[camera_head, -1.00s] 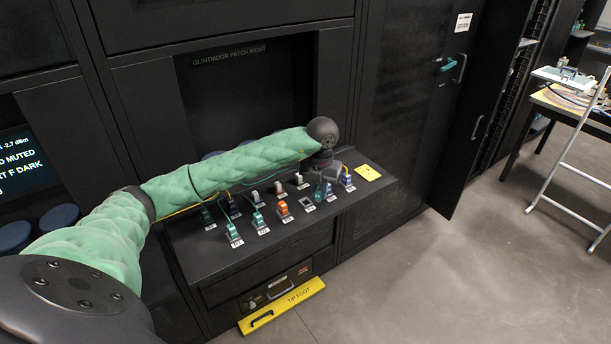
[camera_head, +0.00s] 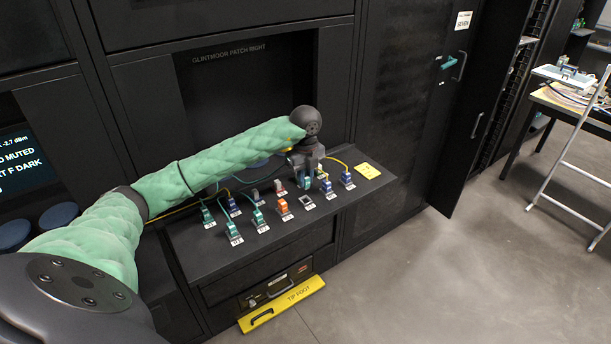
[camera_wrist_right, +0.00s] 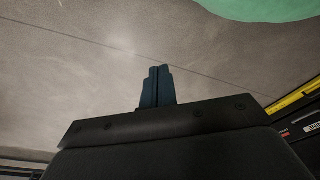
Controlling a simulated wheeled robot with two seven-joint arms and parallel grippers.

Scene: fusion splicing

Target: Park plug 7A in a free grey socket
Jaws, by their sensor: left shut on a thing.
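My left gripper (camera_head: 308,166) is over the back row of the sloped panel, toward its right end. It is shut on a teal plug (camera_head: 306,183), which is upright and low over the panel. The fingers hide part of it, and I cannot tell whether it is seated in a socket. Its label is too small to read. An empty grey socket (camera_head: 307,202) shows in the front row. My right gripper shows in the right wrist view (camera_wrist_right: 156,88), its two dark fingers together with nothing visible between them, over the floor.
Other plugs stand close by: orange (camera_head: 284,208), blue (camera_head: 347,180), red-topped (camera_head: 280,187) and teal (camera_head: 234,232). Thin cables loop behind them. A yellow note (camera_head: 368,171) lies at the panel's right. A yellow tip-foot bar (camera_head: 283,304) juts out below.

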